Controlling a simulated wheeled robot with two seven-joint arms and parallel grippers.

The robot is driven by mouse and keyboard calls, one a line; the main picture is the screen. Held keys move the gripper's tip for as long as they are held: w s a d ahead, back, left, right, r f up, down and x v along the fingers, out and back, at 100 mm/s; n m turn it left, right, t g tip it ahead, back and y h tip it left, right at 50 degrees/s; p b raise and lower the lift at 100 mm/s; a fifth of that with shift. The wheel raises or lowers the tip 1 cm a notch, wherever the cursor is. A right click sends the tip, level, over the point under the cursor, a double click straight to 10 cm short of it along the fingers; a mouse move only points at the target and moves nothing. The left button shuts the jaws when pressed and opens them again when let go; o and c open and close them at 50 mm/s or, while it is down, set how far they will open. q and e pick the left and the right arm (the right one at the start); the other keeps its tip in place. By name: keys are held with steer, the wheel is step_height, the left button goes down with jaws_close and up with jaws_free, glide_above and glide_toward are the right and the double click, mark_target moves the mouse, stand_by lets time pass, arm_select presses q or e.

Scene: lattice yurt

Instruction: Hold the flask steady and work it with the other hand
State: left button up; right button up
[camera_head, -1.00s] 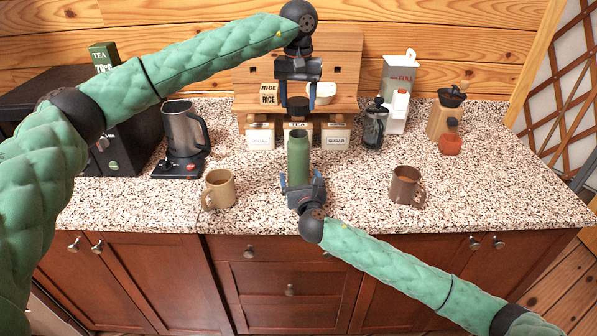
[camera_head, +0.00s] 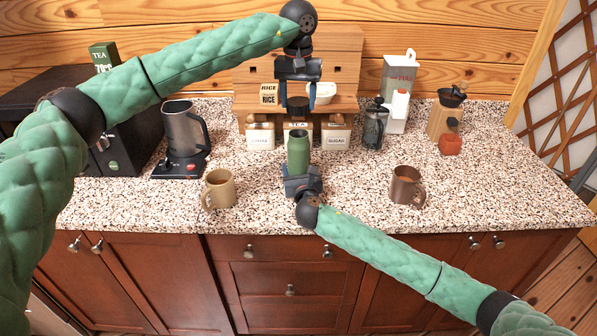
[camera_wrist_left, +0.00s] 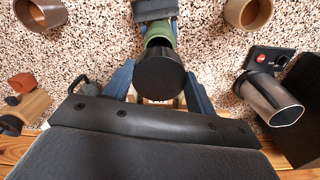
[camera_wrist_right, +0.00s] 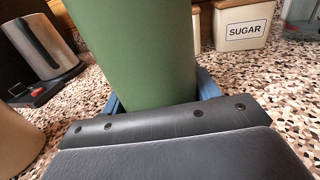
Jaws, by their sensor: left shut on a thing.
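The green flask (camera_head: 298,152) is upright near the counter's front middle, with my right gripper (camera_head: 302,180) shut around its lower part. The flask fills the middle of the right wrist view (camera_wrist_right: 135,50) between the blue fingers. My left gripper (camera_head: 298,92) points down above the flask, shut on a dark round cap (camera_head: 298,105). In the left wrist view the cap (camera_wrist_left: 160,74) sits between the blue fingers and partly hides the flask (camera_wrist_left: 160,32). In the head view a gap shows between cap and flask. The flask's base is hidden by my right gripper.
A tan mug (camera_head: 219,188) stands left of the flask, a brown mug (camera_head: 406,185) right. A kettle (camera_head: 184,132) is farther left. Canisters (camera_head: 337,136) and a wooden shelf (camera_head: 345,75) stand behind. A French press (camera_head: 375,127) and a grinder (camera_head: 446,118) are back right.

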steer(key=c, duration=0.4)
arm_select(q)
glide_above(297, 138)
steer(key=shift+d+f, duration=0.15)
steer(key=shift+f, duration=2.3)
arm_select(e)
steer(key=shift+c, duration=0.2)
arm_select(q)
steer(key=shift+f, duration=0.1)
steer(key=shift+f, duration=0.8)
steer(key=shift+f, duration=0.6)
arm_select(e)
jaws_close()
arm_select(q)
steer(key=m, duration=0.6)
steer(key=shift+m, duration=0.3)
